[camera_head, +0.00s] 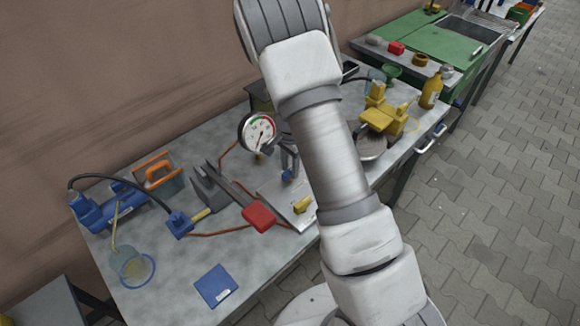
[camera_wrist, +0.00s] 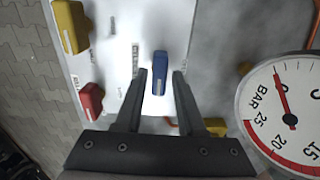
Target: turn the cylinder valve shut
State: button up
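A blue lever handle (camera_wrist: 159,72) stands on a pale panel with printed labels (camera_wrist: 120,50). It also shows in the head view (camera_head: 287,175), just below my gripper (camera_head: 289,163). In the wrist view my gripper (camera_wrist: 161,80) is open, with one finger on each side of the blue handle and small gaps showing. A yellow handle (camera_wrist: 70,26) and a red handle (camera_wrist: 90,102) sit on the same panel, to the left in the wrist view. I cannot tell from a readable label which handle is the cylinder valve.
A pressure gauge (camera_head: 257,132) stands close beside my gripper; its dial (camera_wrist: 288,108) fills the right of the wrist view. My arm hides part of the bench.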

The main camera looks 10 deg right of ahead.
jog(key=shift+o, duration=0.7)
notch_tip(320, 180, up, 17)
jog(key=p, duration=0.1)
jog(key=shift+r+p, duration=0.2)
jog(key=shift+p, duration=0.15)
jog(key=s+r+n+t+y, duration=0.1)
jog(key=s+r+n+t, duration=0.35)
jog(key=s+r, duration=0.8)
jog(key=s+r+n+t+h, duration=0.1)
jog(key=s+r+n, duration=0.2)
jog(key=s+n, duration=0.4)
jog(key=shift+s+r+n, duration=0.35)
jog(key=shift+s+r, duration=0.05)
jog(key=shift+s, duration=2.6)
